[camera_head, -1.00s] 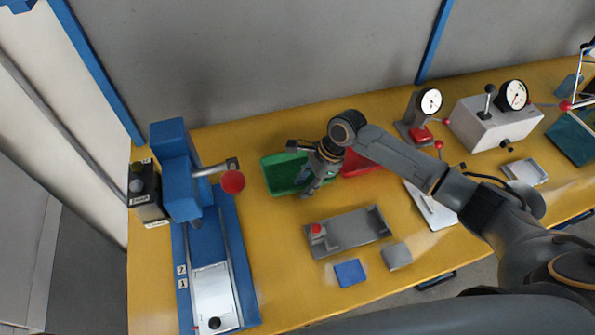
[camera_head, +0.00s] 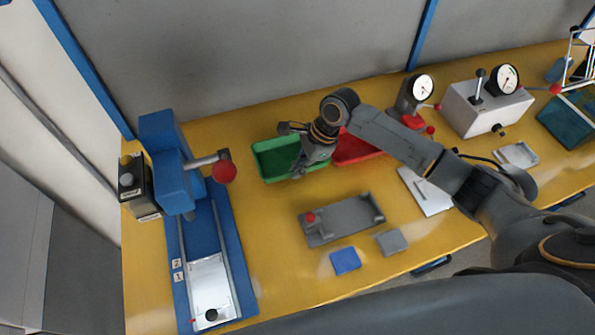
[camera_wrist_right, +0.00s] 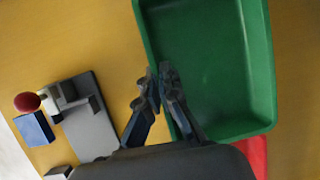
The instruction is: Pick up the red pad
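No separate red pad can be made out in either view. A red tray (camera_head: 362,152), partly hidden by my right arm, stands beside a green tray (camera_head: 272,162). A blue pad (camera_head: 345,261) and a grey pad (camera_head: 391,241) lie on the yellow table in front of a grey fixture (camera_head: 350,220) with a red knob (camera_head: 310,217). My right gripper (camera_head: 300,172) is over the green tray's front right part. In the wrist view, its fingertips (camera_wrist_right: 158,80) are together with nothing between them, over the green tray's edge (camera_wrist_right: 153,50). My left gripper is not in view.
A blue press (camera_head: 168,165) with a red ball handle stands at the left. A white plate (camera_head: 425,190), dial gauges and a white box (camera_head: 485,110) are to the right. Bare table (camera_head: 270,235) lies between the press and the fixture.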

